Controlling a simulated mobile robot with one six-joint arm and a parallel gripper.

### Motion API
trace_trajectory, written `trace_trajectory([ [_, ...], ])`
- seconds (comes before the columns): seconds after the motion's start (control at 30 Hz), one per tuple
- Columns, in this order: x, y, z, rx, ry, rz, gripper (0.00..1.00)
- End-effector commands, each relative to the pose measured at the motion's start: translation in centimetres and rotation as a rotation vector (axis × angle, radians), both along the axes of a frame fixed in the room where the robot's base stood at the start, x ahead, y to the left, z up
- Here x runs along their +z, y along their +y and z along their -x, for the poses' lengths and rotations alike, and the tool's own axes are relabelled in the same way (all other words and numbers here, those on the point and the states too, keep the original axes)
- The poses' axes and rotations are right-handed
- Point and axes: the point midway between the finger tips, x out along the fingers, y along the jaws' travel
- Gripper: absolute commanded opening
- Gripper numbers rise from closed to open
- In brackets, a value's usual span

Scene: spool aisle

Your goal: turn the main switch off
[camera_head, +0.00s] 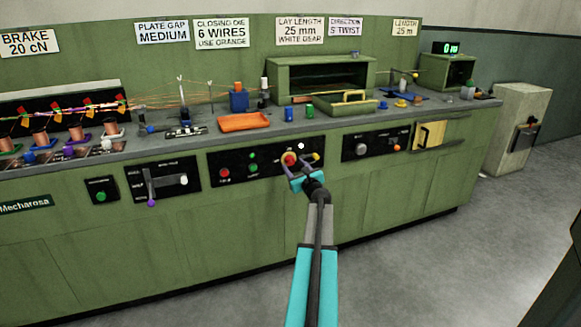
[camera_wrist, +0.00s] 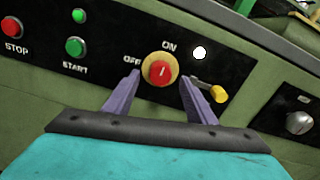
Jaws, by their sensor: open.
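The main switch (camera_wrist: 158,70) is a red round knob on a yellow disc, on the black panel of the green cabinet front. OFF is printed to its upper left and ON above it. The white mark on the knob tilts up and slightly right, towards ON. A round white lamp (camera_wrist: 199,52) to its right looks lit. My gripper (camera_wrist: 159,77) is open, with one purple finger on each side of the knob; contact cannot be told. In the head view my gripper (camera_head: 302,170) is at the panel, and the switch (camera_head: 289,159) is partly hidden by it.
A lever with a yellow grip (camera_wrist: 219,94) sits close right of my right finger. A red STOP button (camera_wrist: 12,27) and green START button (camera_wrist: 75,46) are to the left. The bench top above holds an orange tray (camera_head: 243,122). The floor in front is clear.

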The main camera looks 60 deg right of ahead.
Motion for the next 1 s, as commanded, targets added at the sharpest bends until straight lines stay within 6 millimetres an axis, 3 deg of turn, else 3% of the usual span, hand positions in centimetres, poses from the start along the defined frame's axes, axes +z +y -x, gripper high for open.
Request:
trace_trajectory([
  [0.3,0.0,-1.4,-2.0,0.0,0.0,0.0,0.51],
  [0.7,0.0,-1.6,-2.2,0.0,0.0,0.0,0.51],
  [0.77,0.0,-1.6,-2.2,0.0,0.0,0.0,0.44],
  [0.97,0.0,-1.6,-2.2,0.0,0.0,0.0,0.1],
  [1.0,0.1,1.6,-2.0,0.005,0.0,-0.001,0.1],
])
